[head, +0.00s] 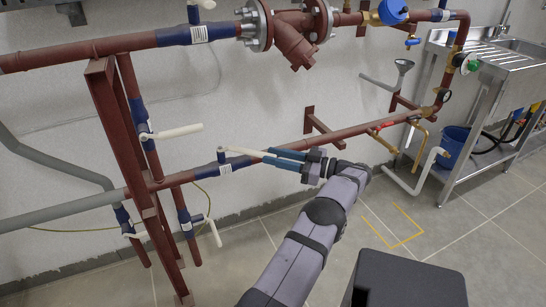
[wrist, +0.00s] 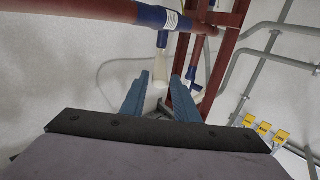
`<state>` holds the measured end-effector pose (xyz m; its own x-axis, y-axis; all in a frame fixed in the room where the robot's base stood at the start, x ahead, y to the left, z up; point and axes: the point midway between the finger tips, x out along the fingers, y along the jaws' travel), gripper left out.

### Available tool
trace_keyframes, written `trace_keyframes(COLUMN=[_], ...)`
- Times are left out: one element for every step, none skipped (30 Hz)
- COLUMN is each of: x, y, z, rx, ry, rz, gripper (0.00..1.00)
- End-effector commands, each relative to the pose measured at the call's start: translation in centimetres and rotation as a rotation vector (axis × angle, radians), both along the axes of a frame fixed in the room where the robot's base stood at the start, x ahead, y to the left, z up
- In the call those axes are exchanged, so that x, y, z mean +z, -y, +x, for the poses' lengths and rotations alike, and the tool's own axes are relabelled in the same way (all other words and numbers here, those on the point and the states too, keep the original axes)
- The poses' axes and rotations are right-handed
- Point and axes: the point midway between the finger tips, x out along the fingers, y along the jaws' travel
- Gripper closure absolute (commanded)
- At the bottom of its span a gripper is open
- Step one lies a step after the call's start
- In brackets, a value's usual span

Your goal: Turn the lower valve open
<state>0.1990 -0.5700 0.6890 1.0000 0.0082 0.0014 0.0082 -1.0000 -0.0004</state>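The lower valve (head: 221,158) is a blue fitting on the lower horizontal red-brown pipe. Its long white handle (head: 245,151) points right, roughly along the pipe. My gripper (head: 266,155) comes in from the right, its two blue fingers reaching the free end of the handle. In the wrist view my gripper (wrist: 160,90) has its fingers spread. The white handle (wrist: 160,68) lies between them there, with gaps visible at its sides. I cannot tell whether either finger touches the handle.
Other white-handled valves sit on the vertical pipes: one above (head: 171,132) and two below (head: 211,228) (head: 138,234). A red-brown post (head: 125,150) stands left. The lower pipe (head: 360,130) runs close to my gripper. A sink bench (head: 487,75) stands right.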

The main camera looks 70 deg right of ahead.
Motion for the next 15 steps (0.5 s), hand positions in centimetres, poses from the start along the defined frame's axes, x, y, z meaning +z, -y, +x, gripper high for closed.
trace_keyframes(x=[0.1,0.3,0.6,0.9,1.4,2.1,2.8,3.5,4.7,5.6,6.6,8.1,9.2,10.2,11.5], y=[0.0,0.0,0.0,0.0,0.0,0.0,0.0,0.0,0.0,0.0,0.0,0.1,0.1,0.2,0.2], z=[0.1,0.3,0.6,1.0,1.4,2.2,2.8,3.6,4.7,5.7,6.7,8.1,9.1,10.1,11.3], rx=[0.000,0.000,0.000,0.001,0.001,0.001,0.000,0.000,0.000,-0.001,-0.003,-0.007,-0.010,-0.014,-0.019], ry=[0.004,0.008,0.018,0.028,0.042,0.065,0.088,0.113,0.152,0.186,0.225,0.278,0.320,0.362,0.418], rz=[0.003,0.006,0.013,0.020,0.030,0.047,0.063,0.084,0.115,0.146,0.181,0.233,0.277,0.323,0.383], gripper=[0.86,0.93,1.00,1.00,1.00,1.00,1.00,1.00,1.00,1.00,1.00,1.00,1.00,1.00,1.00])
